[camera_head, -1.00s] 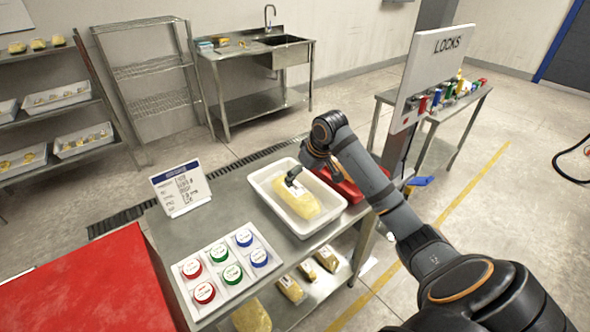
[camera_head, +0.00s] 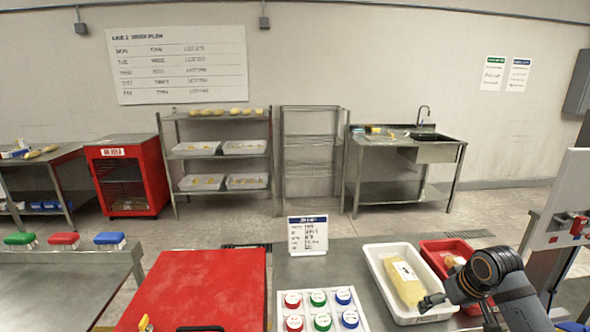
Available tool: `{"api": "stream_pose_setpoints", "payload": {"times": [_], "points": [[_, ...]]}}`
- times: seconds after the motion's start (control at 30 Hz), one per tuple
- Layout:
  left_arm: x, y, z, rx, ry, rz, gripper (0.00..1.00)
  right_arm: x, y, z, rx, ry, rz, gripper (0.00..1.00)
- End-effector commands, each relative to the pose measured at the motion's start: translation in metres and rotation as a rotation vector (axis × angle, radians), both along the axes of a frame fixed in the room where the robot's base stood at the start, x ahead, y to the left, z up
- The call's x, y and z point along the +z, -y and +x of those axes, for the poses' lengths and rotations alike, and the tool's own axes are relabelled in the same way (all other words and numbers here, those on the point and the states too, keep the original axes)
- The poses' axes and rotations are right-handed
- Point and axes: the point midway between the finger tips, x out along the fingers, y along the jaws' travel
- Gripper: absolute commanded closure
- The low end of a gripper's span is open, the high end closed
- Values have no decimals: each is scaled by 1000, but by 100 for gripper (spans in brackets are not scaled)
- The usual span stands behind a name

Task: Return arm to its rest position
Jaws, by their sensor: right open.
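My right arm comes in at the lower right, and its dark gripper (camera_head: 430,303) is over the near part of a white tray (camera_head: 378,262). A yellow bag with a white label (camera_head: 402,282) lies in that tray. The gripper is open, its tips close to the bag's near end; I cannot tell whether they touch it. My arm partly hides a red tray (camera_head: 432,247) to the right. My left gripper is not in view.
A white holder with red, green and blue round caps (camera_head: 318,310) and a standing sign (camera_head: 308,235) are left of the tray. A large red surface (camera_head: 200,285) fills the lower middle. A panel (camera_head: 568,205) stands at the right, near my arm.

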Motion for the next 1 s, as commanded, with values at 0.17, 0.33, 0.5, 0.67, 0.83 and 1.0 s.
{"api": "stream_pose_setpoints", "payload": {"times": [0.17,0.33,0.5,0.67,0.83,1.0], "points": [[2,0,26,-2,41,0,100,-30,-22,-17,28,-17,-15,0],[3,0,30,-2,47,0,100,-62,-46,-41,54,-32,-32,0],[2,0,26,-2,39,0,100,-96,-76,-79,75,-43,-47,0],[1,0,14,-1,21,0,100,-118,-99,-118,79,-49,-56,0],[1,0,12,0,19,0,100,-131,-117,-161,61,-53,-65,0],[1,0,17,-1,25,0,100,-135,-126,-201,26,-59,-75,0]]}}
